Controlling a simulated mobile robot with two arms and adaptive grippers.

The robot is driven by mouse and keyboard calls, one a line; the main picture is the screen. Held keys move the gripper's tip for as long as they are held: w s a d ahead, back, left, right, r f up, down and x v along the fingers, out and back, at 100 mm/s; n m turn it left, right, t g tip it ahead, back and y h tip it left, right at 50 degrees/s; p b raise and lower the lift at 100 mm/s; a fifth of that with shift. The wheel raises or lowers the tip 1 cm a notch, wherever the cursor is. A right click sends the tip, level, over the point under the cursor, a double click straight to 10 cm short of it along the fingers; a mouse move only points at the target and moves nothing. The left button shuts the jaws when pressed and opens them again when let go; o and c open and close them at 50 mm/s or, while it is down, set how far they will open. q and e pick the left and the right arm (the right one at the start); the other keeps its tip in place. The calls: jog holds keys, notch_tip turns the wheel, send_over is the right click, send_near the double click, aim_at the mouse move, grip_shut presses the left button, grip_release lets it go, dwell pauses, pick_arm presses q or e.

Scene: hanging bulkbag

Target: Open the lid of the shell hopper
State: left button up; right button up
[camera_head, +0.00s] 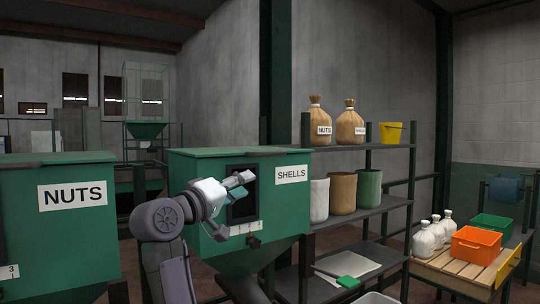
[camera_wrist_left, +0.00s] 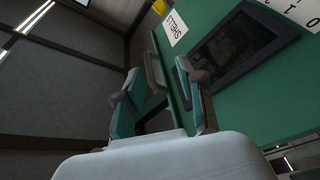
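The green shell hopper (camera_head: 190,195) stands in the middle of the head view with a white SHELLS label and a dark window in its front. Its flat green lid (camera_head: 235,152) lies shut on top. My left gripper (camera_head: 246,183) is in front of the window, below the lid's front edge. In the left wrist view my left gripper (camera_wrist_left: 158,74) has its two fingers spread, with nothing held between them. The hopper's green front (camera_wrist_left: 265,95), its window and its label show beyond the fingers there. My right gripper is not in view.
The green nut hopper (camera_head: 60,235) stands at the left.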

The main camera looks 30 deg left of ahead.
pick_arm(q)
send_near(270, 154)
jog(key=shift+n+t, duration=0.3)
jog(key=shift+t, duration=0.1)
jog(key=p+x, duration=0.1)
jog(key=x, duration=0.2)
jog(key=p+x, duration=0.1)
jog(key=x, duration=0.2)
jog(key=p+x, duration=0.2)
jog(key=x, duration=0.1)
jog(key=shift+w+a+f, duration=0.2)
jog(key=shift+f, duration=0.1)
jog(key=shift+w, duration=0.75)
grip_shut()
